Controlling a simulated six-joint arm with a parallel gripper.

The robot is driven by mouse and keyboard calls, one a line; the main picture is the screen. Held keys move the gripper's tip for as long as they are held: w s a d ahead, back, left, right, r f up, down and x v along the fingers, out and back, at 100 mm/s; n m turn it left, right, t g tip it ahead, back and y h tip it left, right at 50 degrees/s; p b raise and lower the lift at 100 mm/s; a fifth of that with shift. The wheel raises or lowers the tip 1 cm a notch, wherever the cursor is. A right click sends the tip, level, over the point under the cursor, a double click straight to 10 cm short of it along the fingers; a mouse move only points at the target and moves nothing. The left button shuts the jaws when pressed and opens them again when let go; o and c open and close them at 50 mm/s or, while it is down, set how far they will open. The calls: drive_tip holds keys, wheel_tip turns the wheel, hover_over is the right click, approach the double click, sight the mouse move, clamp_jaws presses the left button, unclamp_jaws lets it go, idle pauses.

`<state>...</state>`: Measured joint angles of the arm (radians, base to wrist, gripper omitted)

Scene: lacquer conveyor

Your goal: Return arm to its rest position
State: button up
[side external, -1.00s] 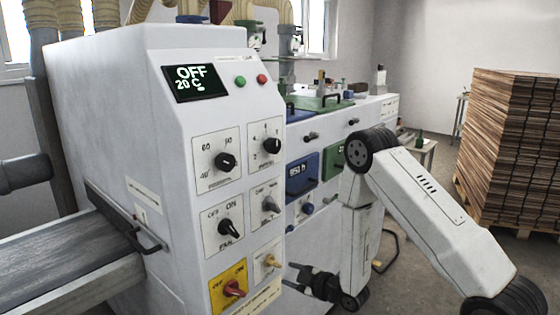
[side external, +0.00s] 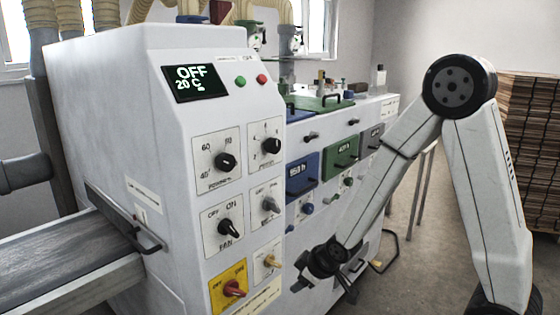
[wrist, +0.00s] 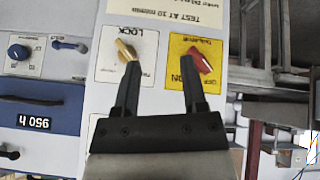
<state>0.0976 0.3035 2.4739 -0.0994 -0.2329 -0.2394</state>
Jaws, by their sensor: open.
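My gripper (side external: 303,272) is low beside the front right corner of the white machine (side external: 110,120), near its lowest knobs. In the wrist view, my gripper (wrist: 161,70) has its two dark fingers apart with nothing between them. The fingertips appear just below the brass-coloured LOCK knob (wrist: 126,50) and the red knob (wrist: 197,60) on a yellow plate; whether they touch anything is unclear. My arm's elbow is raised high at the right in the side view.
The machine's display (side external: 195,83) reads OFF and 20 C. Blue (side external: 302,174) and green (side external: 341,157) drawer fronts line the cabinet behind my gripper. A tall stack of boards (side external: 530,140) stands at the right, partly behind my arm. Some grey floor is open.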

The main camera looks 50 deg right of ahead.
drive_tip(key=s+a+r+m+g, duration=0.2)
drive_tip(key=s+a+r+g, duration=0.1)
drive_tip(key=s, duration=0.5)
drive_tip(key=shift+s+r+m+g, duration=0.3)
drive_tip(key=shift+s+m+g, duration=0.1)
drive_tip(key=shift+g, duration=0.2)
drive_tip(key=shift+w+a, duration=0.1)
idle(0.4)
